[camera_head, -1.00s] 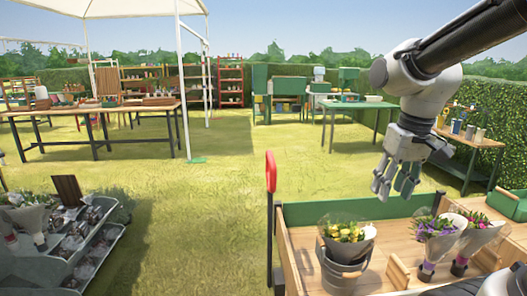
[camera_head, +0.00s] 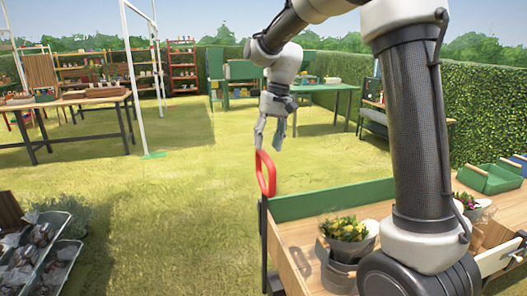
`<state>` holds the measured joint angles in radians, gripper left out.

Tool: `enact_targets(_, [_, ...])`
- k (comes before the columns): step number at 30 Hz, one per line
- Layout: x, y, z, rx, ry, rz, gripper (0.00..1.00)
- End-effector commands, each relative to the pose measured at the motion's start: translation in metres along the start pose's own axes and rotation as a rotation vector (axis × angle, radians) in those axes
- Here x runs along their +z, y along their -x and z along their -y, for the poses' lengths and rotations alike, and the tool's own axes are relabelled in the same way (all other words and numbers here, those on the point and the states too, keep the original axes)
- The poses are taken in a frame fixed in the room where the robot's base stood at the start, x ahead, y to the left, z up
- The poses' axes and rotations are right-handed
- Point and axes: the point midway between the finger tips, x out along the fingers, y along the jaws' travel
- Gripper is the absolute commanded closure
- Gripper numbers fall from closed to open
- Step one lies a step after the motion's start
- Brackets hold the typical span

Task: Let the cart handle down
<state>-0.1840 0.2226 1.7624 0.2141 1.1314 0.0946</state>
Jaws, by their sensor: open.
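The cart handle (camera_head: 266,174) is a red loop on a dark upright bar at the left end of the wooden cart (camera_head: 300,236). It stands upright, above the cart's green end panel (camera_head: 335,198). My gripper (camera_head: 268,138) points down just above the handle, with its fingers apart. The fingertips are close to the top of the red loop, and I cannot tell whether they touch it. The lower part of the bar runs down the cart's left side.
A flower rack (camera_head: 38,258) is at the lower left. A green tray (camera_head: 490,178) is at the right. Open grass lies left of the cart; tables (camera_head: 60,102) stand farther back.

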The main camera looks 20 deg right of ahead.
Motion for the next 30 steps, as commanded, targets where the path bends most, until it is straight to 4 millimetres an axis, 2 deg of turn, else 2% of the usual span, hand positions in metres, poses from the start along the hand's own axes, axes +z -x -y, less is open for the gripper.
enact_targets(3, [0.000,-0.019,0.000,0.001,0.001,0.001,0.58])
enact_targets(7, [0.000,-0.032,0.000,0.000,0.002,0.000,0.58])
enact_targets(17, [0.000,-0.037,0.000,0.000,0.001,-0.002,0.58])
enact_targets(24, [0.000,-0.036,0.000,0.000,0.001,-0.002,1.00])
enact_targets(30, [0.000,-0.036,0.001,0.001,0.001,-0.002,1.00])
